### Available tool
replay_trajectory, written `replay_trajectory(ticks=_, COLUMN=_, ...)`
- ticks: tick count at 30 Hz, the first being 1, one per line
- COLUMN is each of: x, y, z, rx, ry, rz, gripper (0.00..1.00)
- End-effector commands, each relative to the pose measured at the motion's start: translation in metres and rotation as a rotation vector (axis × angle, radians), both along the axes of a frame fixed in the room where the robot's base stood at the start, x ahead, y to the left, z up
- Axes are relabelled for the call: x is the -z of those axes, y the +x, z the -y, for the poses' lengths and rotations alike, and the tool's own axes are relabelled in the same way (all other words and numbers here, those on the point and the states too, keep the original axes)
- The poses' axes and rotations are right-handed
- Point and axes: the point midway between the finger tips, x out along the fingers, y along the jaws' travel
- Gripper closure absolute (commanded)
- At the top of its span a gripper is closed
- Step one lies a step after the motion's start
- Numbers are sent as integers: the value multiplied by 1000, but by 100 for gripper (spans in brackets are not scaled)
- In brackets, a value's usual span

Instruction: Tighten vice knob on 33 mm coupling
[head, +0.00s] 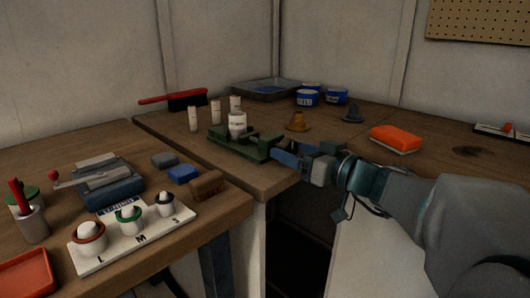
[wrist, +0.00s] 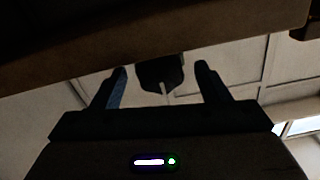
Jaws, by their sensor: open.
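A green vice (head: 240,146) stands near the front edge of the back table. A white coupling (head: 237,122) sits upright in it. My gripper (head: 278,152) is at the vice's right end, at about its height, with blue fingers pointing at it. In the wrist view my gripper (wrist: 162,72) is open, its two fingers apart. A dark blocky shape (wrist: 160,72) shows between and beyond them, with a gap on both sides. It may be the vice knob, but it is too dark to be sure. In the head view the knob is not clearly distinguishable.
Several white cylinders (head: 215,110) stand behind the vice. A yellow-brown cone-shaped piece (head: 297,122) and an orange sponge (head: 396,138) lie to the right. A white L-M-S board (head: 140,237) is on the left table.

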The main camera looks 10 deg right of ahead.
Motion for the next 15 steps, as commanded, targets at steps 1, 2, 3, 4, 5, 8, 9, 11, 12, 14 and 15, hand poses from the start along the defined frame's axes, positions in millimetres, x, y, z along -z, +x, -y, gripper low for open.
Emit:
replay_trajectory(ticks=1, x=0, y=2, z=-2, rx=-1, ry=0, rz=0, gripper=31)
replay_trajectory(ticks=2, x=0, y=3, z=-3, rx=-1, ry=0, rz=0, gripper=31)
replay_trajectory(ticks=3, x=0, y=4, z=-3, rx=-1, ry=0, rz=0, gripper=31)
replay_trajectory(ticks=4, x=0, y=4, z=-3, rx=0, ry=0, rz=0, gripper=31)
replay_trajectory(ticks=5, x=0, y=5, z=-4, rx=0, ry=0, rz=0, gripper=31)
replay_trajectory(ticks=8, x=0, y=5, z=-4, rx=0, ry=0, rz=0, gripper=31)
replay_trajectory(ticks=9, x=0, y=5, z=-4, rx=0, ry=0, rz=0, gripper=31)
replay_trajectory(ticks=11, x=0, y=5, z=-4, rx=0, ry=0, rz=0, gripper=31)
replay_trajectory(ticks=12, x=0, y=5, z=-4, rx=0, ry=0, rz=0, gripper=43)
replay_trajectory(ticks=14, x=0, y=5, z=-4, rx=0, ry=0, rz=0, gripper=59)
replay_trajectory(ticks=15, x=0, y=5, z=-3, rx=0, ry=1, rz=-1, gripper=70)
